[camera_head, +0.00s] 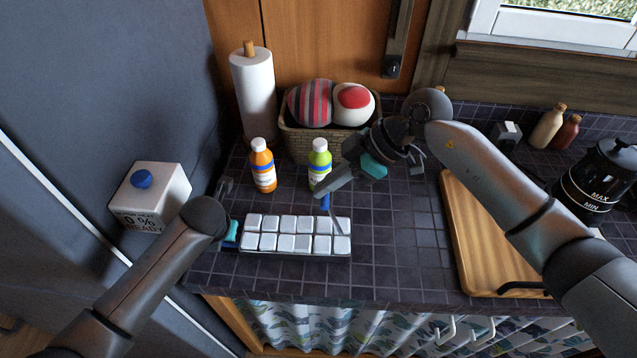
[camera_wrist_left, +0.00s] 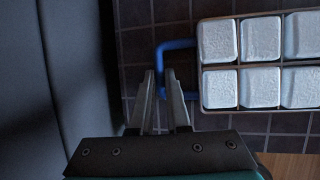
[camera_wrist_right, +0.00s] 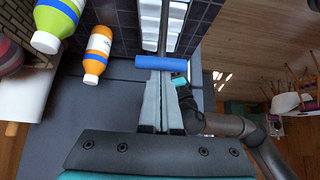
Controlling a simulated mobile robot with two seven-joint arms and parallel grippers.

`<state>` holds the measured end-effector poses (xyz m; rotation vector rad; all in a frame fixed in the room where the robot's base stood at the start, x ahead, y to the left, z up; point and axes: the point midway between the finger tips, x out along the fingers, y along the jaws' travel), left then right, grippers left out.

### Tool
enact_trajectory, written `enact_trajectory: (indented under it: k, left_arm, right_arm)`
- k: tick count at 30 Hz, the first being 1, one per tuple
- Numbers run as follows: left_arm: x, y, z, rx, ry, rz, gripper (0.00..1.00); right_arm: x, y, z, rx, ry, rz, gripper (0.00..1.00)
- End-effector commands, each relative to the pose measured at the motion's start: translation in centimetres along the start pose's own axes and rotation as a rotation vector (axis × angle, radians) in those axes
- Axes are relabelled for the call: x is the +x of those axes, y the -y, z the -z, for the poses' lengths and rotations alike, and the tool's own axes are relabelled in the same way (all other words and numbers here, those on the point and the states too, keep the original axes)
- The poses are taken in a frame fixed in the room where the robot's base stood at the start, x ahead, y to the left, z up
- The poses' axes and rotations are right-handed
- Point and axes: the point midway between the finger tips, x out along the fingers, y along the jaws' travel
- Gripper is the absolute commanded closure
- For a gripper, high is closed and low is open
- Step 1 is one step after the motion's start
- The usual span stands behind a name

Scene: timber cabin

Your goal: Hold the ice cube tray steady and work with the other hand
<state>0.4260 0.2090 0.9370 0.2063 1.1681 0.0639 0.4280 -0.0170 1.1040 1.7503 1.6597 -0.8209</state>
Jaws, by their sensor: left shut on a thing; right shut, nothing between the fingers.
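The ice cube tray (camera_head: 300,255) lies on the dark tiled counter, filled with two rows of whitish cubes. In the left wrist view, its blue end handle (camera_wrist_left: 174,44) sits between the fingertips of my left gripper (camera_wrist_left: 161,78), which is shut on it. The left arm partly hides this gripper in the head view. My right gripper (camera_head: 323,192) is above the back right of the tray, shut, its fingers together in the right wrist view (camera_wrist_right: 162,76). A thin tool with a blue grip (camera_wrist_right: 160,63) and grey shaft is right at its tips, over the tray; contact is unclear.
An orange bottle (camera_head: 263,168) and a green bottle (camera_head: 319,165) stand behind the tray. Behind them are a basket (camera_head: 300,145) and a paper roll (camera_head: 254,95). A wooden board (camera_head: 480,235) lies right, near a black kettle (camera_head: 595,180). Counter between tray and board is clear.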

Motion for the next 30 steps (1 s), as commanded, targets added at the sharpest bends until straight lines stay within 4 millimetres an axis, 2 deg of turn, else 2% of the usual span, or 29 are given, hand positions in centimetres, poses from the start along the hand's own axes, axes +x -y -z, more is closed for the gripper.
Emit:
enact_trajectory:
  k: [2, 14, 26, 30]
  left_arm:
    - [0.0, -0.1, 0.0, 0.000, 0.000, -0.002, 1.00]
    - [0.0, -0.1, 0.0, 0.000, 0.000, -0.003, 1.00]
    - [0.0, -0.1, 0.0, 0.000, 0.000, -0.003, 1.00]
    - [0.0, -0.1, 0.0, 0.000, 0.000, -0.003, 1.00]
  right_arm:
    - [-0.2, 0.0, -0.6, 0.004, -0.007, -0.002, 1.00]
    - [0.0, 0.0, -0.7, 0.005, -0.004, 0.001, 1.00]
    - [1.2, 0.0, 0.3, 0.003, -0.006, 0.000, 1.00]
    - [1.6, 0.0, 1.3, 0.001, -0.008, 0.001, 1.00]
